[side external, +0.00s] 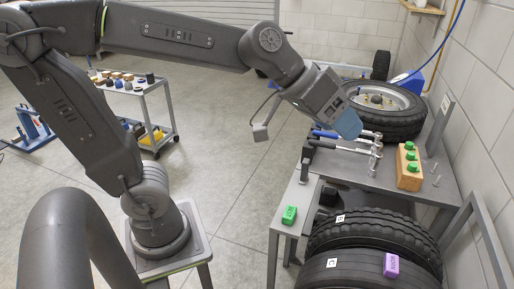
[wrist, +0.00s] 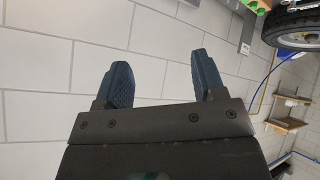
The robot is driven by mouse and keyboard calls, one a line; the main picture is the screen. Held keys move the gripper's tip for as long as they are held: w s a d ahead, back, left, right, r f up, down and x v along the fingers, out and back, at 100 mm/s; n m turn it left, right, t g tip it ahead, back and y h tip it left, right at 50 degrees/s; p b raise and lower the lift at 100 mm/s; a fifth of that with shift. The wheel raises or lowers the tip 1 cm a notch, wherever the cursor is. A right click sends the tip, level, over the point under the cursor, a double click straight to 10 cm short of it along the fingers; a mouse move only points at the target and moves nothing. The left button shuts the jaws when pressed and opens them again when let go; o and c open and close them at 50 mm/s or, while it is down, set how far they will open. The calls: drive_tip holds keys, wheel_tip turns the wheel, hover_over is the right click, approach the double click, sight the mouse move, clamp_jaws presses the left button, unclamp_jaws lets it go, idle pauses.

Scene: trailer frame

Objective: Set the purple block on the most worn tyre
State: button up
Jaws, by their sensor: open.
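The purple block (side external: 391,265) rests on top of the front black tyre (side external: 350,272), towards its right side. Small markings on the block are too small to read. That tyre carries a white tag that looks like C. Another black tyre (side external: 385,232) with a white tag stands just behind it and shows deeper tread. The front tyre looks smoother and is cut off by the picture's bottom edge. My gripper (side external: 347,122) is high above the bench, well behind and above the block. In the wrist view my gripper (wrist: 160,68) is open and empty, facing the wall.
A grey bench (side external: 345,178) holds tools, a wooden block (side external: 409,180) with green knobs, and a wheel (side external: 382,108) lying flat near my gripper. A green block (side external: 289,214) sits on the bench's near-left corner. The wall bounds the right side. A trolley (side external: 145,95) stands at left.

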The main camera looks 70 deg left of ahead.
drive_tip(key=s+a+f+g+y, duration=0.1)
drive_tip(key=s+a+f+y, duration=0.1)
drive_tip(key=s, duration=0.4)
drive_tip(key=s+a+f+g+y, duration=0.1)
drive_tip(key=s+a+f+y, duration=0.1)
drive_tip(key=s+a+f, duration=0.3)
drive_tip(key=shift+s+a+f+n+g, duration=0.15)
drive_tip(key=shift+s+a+n+g, duration=0.2)
drive_tip(key=shift+s, duration=0.2)
